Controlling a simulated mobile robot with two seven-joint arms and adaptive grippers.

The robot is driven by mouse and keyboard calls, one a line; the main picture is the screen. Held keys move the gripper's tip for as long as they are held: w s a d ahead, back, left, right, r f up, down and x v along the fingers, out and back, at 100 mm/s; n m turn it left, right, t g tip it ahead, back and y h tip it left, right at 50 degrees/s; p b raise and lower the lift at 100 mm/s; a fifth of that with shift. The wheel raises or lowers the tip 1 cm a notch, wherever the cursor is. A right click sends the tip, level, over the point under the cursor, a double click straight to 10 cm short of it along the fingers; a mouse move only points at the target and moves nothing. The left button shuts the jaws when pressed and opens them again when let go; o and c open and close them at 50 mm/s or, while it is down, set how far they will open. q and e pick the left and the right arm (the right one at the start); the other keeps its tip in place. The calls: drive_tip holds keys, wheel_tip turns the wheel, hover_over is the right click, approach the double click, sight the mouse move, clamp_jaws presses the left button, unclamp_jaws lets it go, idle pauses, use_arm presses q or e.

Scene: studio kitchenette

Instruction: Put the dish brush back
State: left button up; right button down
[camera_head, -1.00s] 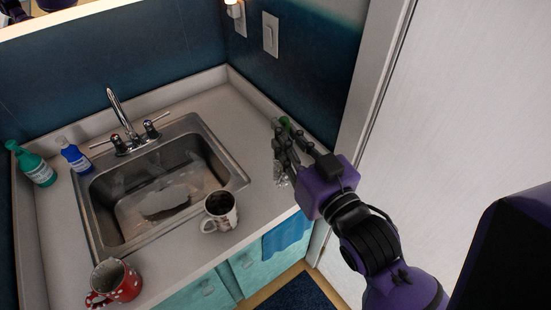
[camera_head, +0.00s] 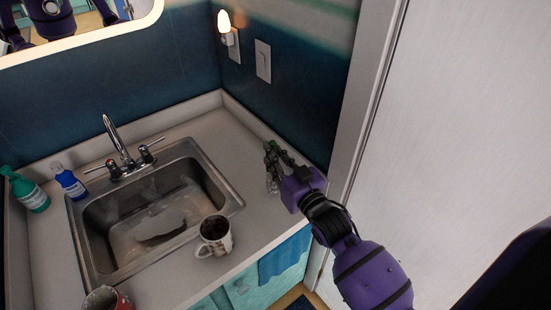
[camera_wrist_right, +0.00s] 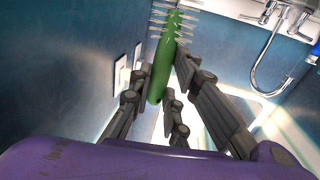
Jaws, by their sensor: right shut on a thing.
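My right gripper (camera_head: 274,160) is shut on the green dish brush (camera_head: 267,147) above the counter, right of the sink. In the right wrist view the brush's green handle (camera_wrist_right: 162,72) lies between the dark fingers (camera_wrist_right: 172,100), with pale bristles at the top edge. In the head view the fingers hide most of the brush. A pale, clear-looking patch (camera_head: 271,183) shows just below the fingers; I cannot tell whether it is bristles or a separate holder. My left gripper is not in view.
A patterned mug (camera_head: 214,237) stands at the sink's (camera_head: 240,205) front right corner. A red mug (camera_head: 106,300) is at the front left. Green (camera_head: 28,192) and blue (camera_head: 70,183) bottles stand left. The wall and door frame (camera_head: 352,120) are close on the right.

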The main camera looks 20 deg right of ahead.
drive_tip(key=shift+f, duration=0.55)
drive_tip(key=c, duration=2.1)
unclamp_jaws()
drive_tip(key=shift+f, duration=0.1)
drive_tip(key=o, duration=0.5)
drive_tip(key=shift+c, duration=0.2)
drive_tip(key=shift+r, duration=0.25)
use_arm(q)
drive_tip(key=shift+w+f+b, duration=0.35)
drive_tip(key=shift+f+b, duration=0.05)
drive_tip(key=shift+b, duration=0.4)
use_arm(e)
drive_tip(key=s+d, duration=0.2)
drive_tip(key=s, duration=1)
drive_tip(key=shift+d, duration=0.2)
